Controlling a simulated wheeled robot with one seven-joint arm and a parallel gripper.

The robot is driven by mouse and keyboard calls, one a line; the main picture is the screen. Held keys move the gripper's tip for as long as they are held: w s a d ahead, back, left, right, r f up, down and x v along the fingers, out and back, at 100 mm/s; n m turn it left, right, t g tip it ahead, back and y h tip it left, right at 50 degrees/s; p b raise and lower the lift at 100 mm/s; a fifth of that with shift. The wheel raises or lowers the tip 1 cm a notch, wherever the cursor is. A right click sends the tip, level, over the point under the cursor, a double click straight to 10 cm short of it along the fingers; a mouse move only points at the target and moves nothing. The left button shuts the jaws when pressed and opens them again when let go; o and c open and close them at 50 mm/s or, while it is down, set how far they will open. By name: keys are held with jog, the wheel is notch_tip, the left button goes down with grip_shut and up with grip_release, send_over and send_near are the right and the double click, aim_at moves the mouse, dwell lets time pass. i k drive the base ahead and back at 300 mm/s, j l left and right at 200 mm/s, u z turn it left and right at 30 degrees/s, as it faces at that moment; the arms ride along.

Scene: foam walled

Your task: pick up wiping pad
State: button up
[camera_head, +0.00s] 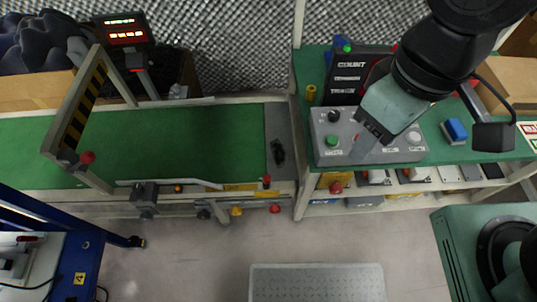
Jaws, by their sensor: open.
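A small blue block with a pale edge (454,131), which looks like the wiping pad, lies on the green bench top (437,148) at the right. My gripper (368,137) hangs from my arm at the upper right, over the grey control box and to the left of the blue block. It is open, with nothing seen between its fingers. The gripper is apart from the block, and its height above the box is hard to tell. The arm hides part of the bench behind it.
The grey control box (322,148) has several knobs and buttons. A black COUNT display (345,75) stands behind it. Cardboard boxes (510,80) are at the right. A green conveyor (185,140) with a striped frame (80,115) is at the left. Floor (200,265) lies in front.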

aim_at(452, 129)
jog(key=l, duration=0.65)
jog(key=i+l, duration=0.1)
jog(key=l, duration=0.55)
jog(key=i+u, duration=0.05)
